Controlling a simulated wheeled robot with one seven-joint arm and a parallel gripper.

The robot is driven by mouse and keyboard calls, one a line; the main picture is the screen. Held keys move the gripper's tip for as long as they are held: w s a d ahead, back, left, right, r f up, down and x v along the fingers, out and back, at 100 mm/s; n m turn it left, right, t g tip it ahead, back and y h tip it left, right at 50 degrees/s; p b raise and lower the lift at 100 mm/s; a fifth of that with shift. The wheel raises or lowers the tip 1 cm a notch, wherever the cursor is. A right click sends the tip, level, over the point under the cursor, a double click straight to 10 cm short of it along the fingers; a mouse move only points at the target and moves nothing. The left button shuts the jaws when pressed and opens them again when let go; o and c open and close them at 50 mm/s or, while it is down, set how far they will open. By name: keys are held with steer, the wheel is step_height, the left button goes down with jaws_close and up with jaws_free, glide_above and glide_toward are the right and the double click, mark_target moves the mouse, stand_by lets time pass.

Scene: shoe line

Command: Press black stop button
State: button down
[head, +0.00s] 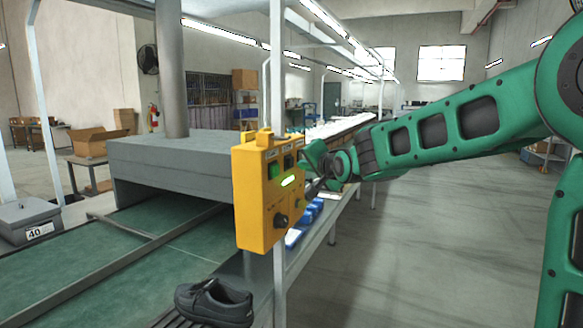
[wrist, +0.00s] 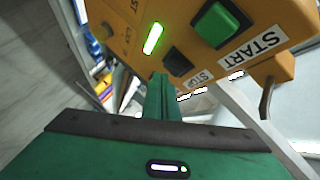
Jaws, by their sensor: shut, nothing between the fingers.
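A yellow control box (head: 250,200) hangs on a white post beside the conveyor. The black stop button (wrist: 177,62) is on its face, beside the STOP label; it also shows small in the head view (head: 288,161). The green start button (wrist: 216,24) is next to it, and a green light strip (wrist: 153,38) glows. My gripper (wrist: 160,78) is shut and empty, its fingertips close to the black button and slightly to its left in the wrist view. I cannot tell whether they touch the box. In the head view my gripper (head: 311,160) is at the box's right side.
A black shoe (head: 213,302) lies on the rail below. A grey machine housing (head: 175,160) spans the green conveyor (head: 90,265) behind the box. The floor to the right is clear.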

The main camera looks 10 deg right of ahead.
steer(key=shift+w+a, duration=0.1)
steer(key=shift+a, duration=0.1)
steer(key=shift+w+a+r, duration=0.1)
steer(key=shift+a, duration=0.05)
stand_by(0.3)
steer(key=shift+w+a, duration=0.3)
steer(key=shift+a, duration=0.2)
stand_by(0.9)
steer(key=shift+s+d, duration=0.1)
steer(key=shift+d, duration=0.05)
stand_by(0.3)
steer(key=shift+s+d, duration=0.5)
steer(key=shift+d, duration=0.15)
steer(key=shift+s+d, duration=0.75)
steer(key=shift+d, duration=0.3)
steer(key=shift+s+d, duration=0.7)
steer(key=shift+d, duration=0.3)
